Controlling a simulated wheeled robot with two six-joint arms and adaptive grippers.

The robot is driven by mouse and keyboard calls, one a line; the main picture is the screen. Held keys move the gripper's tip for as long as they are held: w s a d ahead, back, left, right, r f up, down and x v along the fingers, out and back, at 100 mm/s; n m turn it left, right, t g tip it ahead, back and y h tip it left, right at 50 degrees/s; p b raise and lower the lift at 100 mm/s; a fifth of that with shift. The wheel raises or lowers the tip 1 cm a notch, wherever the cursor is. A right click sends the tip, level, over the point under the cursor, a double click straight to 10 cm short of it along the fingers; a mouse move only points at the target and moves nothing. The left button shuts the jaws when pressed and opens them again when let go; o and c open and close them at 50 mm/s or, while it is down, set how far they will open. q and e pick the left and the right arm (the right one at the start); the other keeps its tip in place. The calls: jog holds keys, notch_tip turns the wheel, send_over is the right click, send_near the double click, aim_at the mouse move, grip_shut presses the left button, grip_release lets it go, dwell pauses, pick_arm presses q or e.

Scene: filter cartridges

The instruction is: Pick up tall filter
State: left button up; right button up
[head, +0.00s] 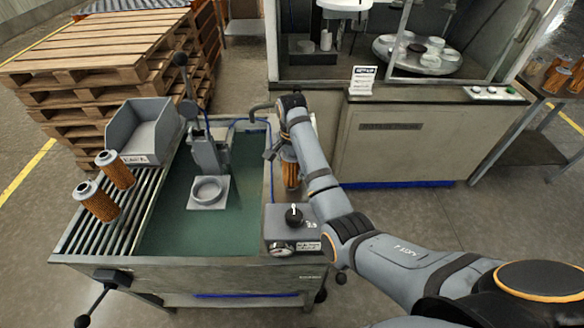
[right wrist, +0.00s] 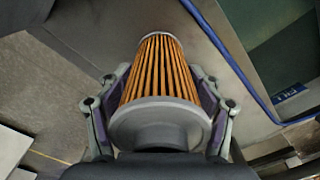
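An orange pleated filter with grey end caps (head: 291,172) is beside the right edge of the wash bench, partly hidden by my right arm. In the right wrist view the filter (right wrist: 160,75) lies lengthwise between the fingers, its grey flanged end close to the palm. My right gripper (right wrist: 160,100) has its fingers against both sides of the filter; in the head view the gripper (head: 278,150) is partly hidden behind my arm. Two more orange filters, one nearer (head: 97,203) and one farther (head: 116,171), stand upright on the slatted rack. My left gripper is out of view.
The wash bench (head: 170,262) has a green basin with a grey ring fixture (head: 209,193) and lever press. A grey bin (head: 143,128) sits behind the rack. A control box with a knob (head: 293,216) is at the bench's right corner. A cabinet (head: 400,145) stands behind.

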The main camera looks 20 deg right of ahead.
jog(key=shift+c, duration=0.9)
jog(key=shift+r, duration=0.45)
notch_tip(320, 180, up, 9)
jog(key=p, duration=0.7)
jog(key=shift+r, duration=0.2)
jog(key=shift+f, duration=0.15)
